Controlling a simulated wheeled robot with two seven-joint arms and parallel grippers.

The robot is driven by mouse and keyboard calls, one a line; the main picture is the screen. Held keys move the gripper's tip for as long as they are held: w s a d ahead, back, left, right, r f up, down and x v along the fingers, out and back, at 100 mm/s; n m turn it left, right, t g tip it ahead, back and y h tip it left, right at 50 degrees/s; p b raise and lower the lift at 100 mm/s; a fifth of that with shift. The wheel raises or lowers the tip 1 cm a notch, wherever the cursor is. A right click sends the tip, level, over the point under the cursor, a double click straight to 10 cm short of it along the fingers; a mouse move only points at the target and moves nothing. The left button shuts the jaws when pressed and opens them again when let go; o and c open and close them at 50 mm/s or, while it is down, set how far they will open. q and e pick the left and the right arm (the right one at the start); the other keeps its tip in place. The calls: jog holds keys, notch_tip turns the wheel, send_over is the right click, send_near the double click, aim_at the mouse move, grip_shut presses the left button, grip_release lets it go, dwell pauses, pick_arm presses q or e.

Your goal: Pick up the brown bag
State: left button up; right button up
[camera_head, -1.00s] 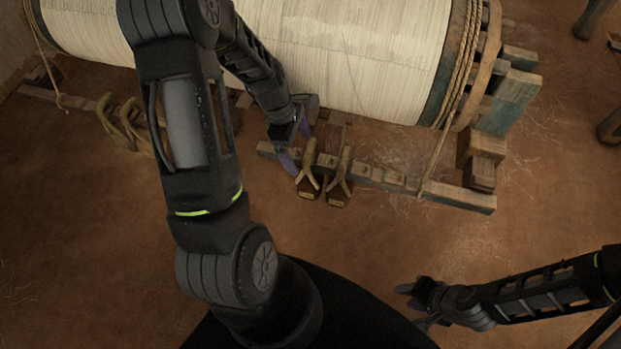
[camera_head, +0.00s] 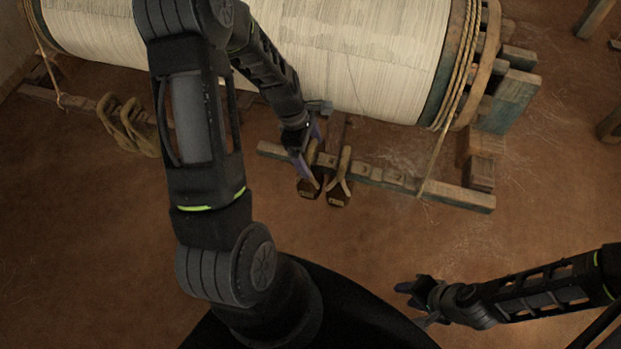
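Two small dark brown bag-like pieces hang by tan straps from a low wooden beam, a left one (camera_head: 308,189) and a right one (camera_head: 338,196). I cannot tell from their look which is the brown bag. My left gripper (camera_head: 312,154) is at the left piece's strap, its two purple fingers apart. One finger crosses in front of the strap and partly hides it; I cannot tell whether they touch. My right gripper (camera_head: 412,303) is low on the right, away from both pieces, its fingers apart and empty.
The beam (camera_head: 400,181) runs in front of a large roller wound with pale threads (camera_head: 370,55). A taut rope (camera_head: 437,160) comes down at its right. Looped tan rope (camera_head: 128,125) hangs at the left. The brown floor (camera_head: 80,230) in front is clear.

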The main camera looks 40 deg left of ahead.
aim_at(311, 147)
pick_arm(q)
jog(key=c, duration=1.6)
jog(key=shift+r, duration=0.15)
jog(key=shift+r, duration=1.7)
jog(key=shift+s+d+p, duration=1)
jog(key=shift+s+p, duration=0.95)
jog(key=shift+s, duration=0.9)
jog(key=shift+s+d+p, duration=1)
jog(key=shift+s+p, duration=1)
jog(key=shift+s, duration=0.8)
jog(key=shift+s+d+p, duration=1)
jog(key=shift+s+p, duration=0.95)
jog(key=shift+s, duration=0.9)
jog(key=shift+w, duration=0.1)
